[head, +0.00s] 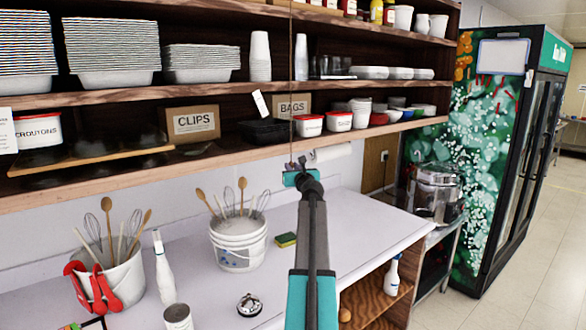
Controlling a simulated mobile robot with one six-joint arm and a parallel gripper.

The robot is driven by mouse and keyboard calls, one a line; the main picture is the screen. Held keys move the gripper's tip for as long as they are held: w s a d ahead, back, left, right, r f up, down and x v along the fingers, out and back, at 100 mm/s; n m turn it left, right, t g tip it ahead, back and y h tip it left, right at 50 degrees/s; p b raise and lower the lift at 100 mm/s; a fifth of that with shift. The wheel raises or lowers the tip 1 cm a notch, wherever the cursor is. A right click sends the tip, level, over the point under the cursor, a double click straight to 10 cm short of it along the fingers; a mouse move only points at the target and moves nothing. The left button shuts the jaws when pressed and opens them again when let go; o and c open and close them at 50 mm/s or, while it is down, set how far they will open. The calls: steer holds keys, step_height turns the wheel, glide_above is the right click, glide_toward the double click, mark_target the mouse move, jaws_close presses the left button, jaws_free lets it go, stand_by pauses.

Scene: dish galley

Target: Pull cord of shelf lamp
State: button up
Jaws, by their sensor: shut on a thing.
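A thin pull cord (291,75) hangs straight down from the top edge of the head view, in front of the shelves. Its lower end meets my gripper (296,168), just below the lowest shelf board. My gripper is small in the picture and shut on the cord's lower end. My arm reaches up to it from the bottom of the view. The shelf lamp itself is out of view above.
The wooden shelves (225,160) hold stacked trays, cups, bowls and a CLIPS box (192,123). On the white counter (200,290) stand two utensil buckets, a white bottle (163,268), a can and a bell (249,305). A fridge (490,150) stands right.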

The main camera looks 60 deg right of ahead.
steer(key=shift+f+b, duration=0.55)
steer(key=shift+f, duration=0.35)
steer(key=shift+r+p, duration=0.65)
steer(key=shift+p, duration=0.1)
steer(key=o, duration=1.1)
steer(key=shift+s+a, duration=0.1)
steer(key=p+v, duration=0.1)
steer(key=v, duration=0.6)
steer(key=shift+s+a, duration=0.25)
stand_by(0.8)
